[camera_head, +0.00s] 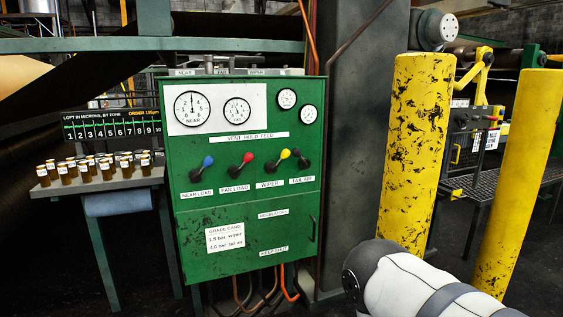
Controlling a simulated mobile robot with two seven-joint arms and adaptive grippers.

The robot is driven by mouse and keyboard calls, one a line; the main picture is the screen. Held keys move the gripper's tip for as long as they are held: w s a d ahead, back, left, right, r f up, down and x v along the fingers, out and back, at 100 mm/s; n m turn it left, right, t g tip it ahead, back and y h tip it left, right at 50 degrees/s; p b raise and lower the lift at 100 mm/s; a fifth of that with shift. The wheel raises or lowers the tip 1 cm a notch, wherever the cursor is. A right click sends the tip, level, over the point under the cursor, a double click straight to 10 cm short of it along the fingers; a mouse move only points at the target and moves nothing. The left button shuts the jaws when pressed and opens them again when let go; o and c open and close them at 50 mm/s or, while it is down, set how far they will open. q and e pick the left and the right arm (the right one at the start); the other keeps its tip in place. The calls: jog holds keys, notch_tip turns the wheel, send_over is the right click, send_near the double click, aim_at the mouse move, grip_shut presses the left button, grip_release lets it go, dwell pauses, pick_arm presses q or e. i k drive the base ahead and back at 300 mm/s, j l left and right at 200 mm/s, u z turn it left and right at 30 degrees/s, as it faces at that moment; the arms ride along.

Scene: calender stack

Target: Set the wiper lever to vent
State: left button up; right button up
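The wiper lever (277,162) is on the green control cabinet (245,205), third from the left in a row of levers. It has a yellow knob and leans up and to the right from its dark pivot. A "WIPER" label sits below it. A strip reading "VENT HOLD FEED" (250,137) runs above the row. A white and grey part of my arm shows at the bottom right, in front of a yellow post. Neither of my grippers is in view.
Beside the wiper lever are the red-knobbed far load lever (242,164) and the dark tail air lever (302,160); the blue-knobbed near load lever (202,168) is further left. Yellow posts (413,150) stand right. A table (100,184) with several small jars stands left.

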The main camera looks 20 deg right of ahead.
aim_at(285, 153)
jog(key=l+z, duration=0.1)
jog(key=z, duration=0.35)
jog(key=i+l+z, duration=0.7)
jog(key=i+z, duration=0.15)
jog(key=i, duration=0.2)
